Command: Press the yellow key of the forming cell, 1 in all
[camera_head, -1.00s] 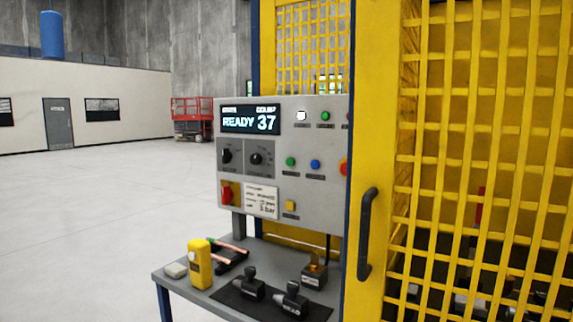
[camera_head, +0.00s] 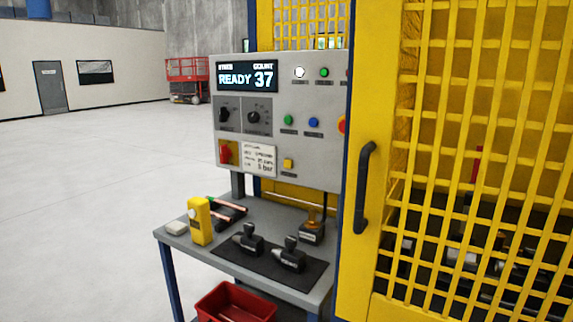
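The panel's display (camera_head: 247,77) reads READY 37. Green and blue round buttons sit above the yellow key, and a red-orange button at the panel's right edge is partly cut off by the yellow cell frame. Neither of my grippers shows in the head view.
A grey bench (camera_head: 180,243) below the panel holds a yellow handheld device (camera_head: 199,221), copper-coloured tubes, and black tools on a dark mat (camera_head: 238,262). A red bin (camera_head: 236,302) sits lower. The yellow mesh door (camera_head: 470,120) with a black handle (camera_head: 364,188) fills the right. The floor at left is clear.

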